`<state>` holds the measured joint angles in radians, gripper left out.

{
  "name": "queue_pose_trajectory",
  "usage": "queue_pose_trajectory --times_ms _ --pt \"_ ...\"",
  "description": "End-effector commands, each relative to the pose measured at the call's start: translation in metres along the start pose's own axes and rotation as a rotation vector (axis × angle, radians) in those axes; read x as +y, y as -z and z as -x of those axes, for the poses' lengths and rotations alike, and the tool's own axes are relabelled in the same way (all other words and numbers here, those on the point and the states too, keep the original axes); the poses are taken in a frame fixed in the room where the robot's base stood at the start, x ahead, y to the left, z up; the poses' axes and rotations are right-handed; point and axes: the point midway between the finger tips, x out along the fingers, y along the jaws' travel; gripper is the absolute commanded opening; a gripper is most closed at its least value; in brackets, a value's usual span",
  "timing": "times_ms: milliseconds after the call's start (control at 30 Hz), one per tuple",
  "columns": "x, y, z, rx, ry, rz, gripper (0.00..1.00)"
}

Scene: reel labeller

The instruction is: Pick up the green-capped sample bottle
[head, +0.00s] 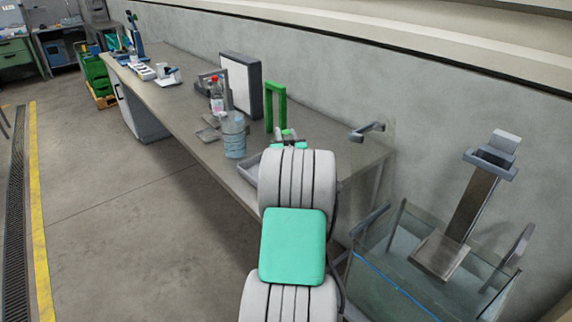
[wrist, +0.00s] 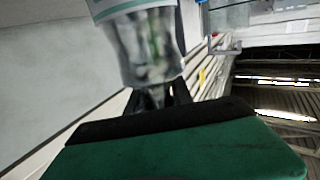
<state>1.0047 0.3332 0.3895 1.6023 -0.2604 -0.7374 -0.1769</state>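A small green part (head: 287,132), possibly the green cap, shows just beyond my gripper over the bench in the head view. Most of what lies below it is hidden by my arm. In the wrist view, a clear bottle-like body (wrist: 145,48) with a pale band fills the top centre and narrows toward my gripper (wrist: 160,95). Its cap cannot be made out there. The dark fingers show on either side of its narrow end, but whether they touch it is unclear. In the head view the fingertips are mostly hidden behind my wrist.
A large clear blue bottle (head: 234,138) and a red-capped bottle (head: 216,95) stand left of my gripper. A green frame (head: 275,105) stands just behind it. A grey tray (head: 247,170) lies partly behind my arm. A glass tank (head: 400,285) is at the right.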

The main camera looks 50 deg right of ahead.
Motion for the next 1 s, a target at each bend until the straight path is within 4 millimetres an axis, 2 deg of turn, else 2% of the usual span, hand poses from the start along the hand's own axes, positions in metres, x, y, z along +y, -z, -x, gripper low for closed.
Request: queue_pose_trajectory --times_ms 33,300,1000 --pt "-0.0001 -0.0001 0.0001 0.000 0.000 0.000 0.21" --pt "-0.0001 -0.0001 0.0001 0.000 0.000 0.000 0.00" --pt "-0.0001 -0.0004 0.0002 -0.001 0.000 0.000 0.00"
